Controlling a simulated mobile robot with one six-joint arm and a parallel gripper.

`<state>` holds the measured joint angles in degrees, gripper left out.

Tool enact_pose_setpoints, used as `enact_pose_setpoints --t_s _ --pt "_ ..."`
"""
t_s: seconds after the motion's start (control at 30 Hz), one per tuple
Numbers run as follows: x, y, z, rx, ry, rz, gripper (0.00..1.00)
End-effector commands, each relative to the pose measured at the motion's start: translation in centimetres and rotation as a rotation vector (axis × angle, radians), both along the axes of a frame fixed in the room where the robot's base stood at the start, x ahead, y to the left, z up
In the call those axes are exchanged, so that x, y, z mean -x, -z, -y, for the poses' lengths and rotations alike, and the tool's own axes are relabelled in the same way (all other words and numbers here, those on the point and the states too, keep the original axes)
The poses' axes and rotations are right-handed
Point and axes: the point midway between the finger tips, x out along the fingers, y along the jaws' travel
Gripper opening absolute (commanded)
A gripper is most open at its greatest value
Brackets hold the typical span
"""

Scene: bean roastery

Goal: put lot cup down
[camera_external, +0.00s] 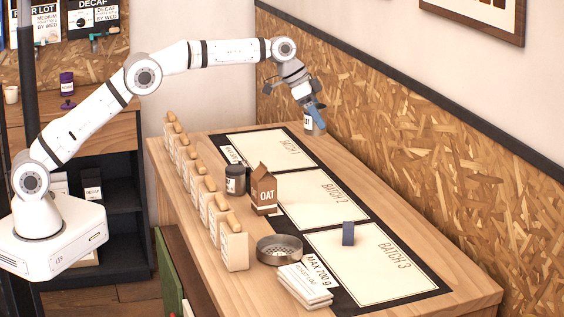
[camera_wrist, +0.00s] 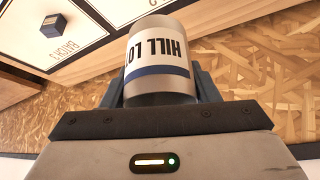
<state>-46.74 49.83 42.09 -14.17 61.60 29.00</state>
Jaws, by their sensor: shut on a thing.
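My gripper (camera_external: 315,112) is shut on the lot cup (camera_external: 308,123), at the far end of the table by the board wall. In the wrist view the lot cup (camera_wrist: 160,60) is a pale cylinder with a blue band and a white label reading "HILL LOT", upside down there. The fingers (camera_wrist: 161,88) stand on both sides of it. The external view shows only a small part of the cup, close to the far corner of the BATCH 1 field (camera_external: 268,147). I cannot tell whether its base touches anything.
The dark mat (camera_external: 436,287) also has BATCH 2 (camera_external: 318,198) and BATCH 3 (camera_external: 375,262) fields. A blue block (camera_external: 348,233) stands at BATCH 3.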

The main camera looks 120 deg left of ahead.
Motion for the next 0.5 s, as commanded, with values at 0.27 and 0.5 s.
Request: enact_pose_setpoints --t_s 0.27,0.5 --pt "-4.7 7.6 6.1 -0.001 0.163 0.000 0.29" --pt "-5.6 11.1 7.6 -0.003 0.200 -0.001 0.29"
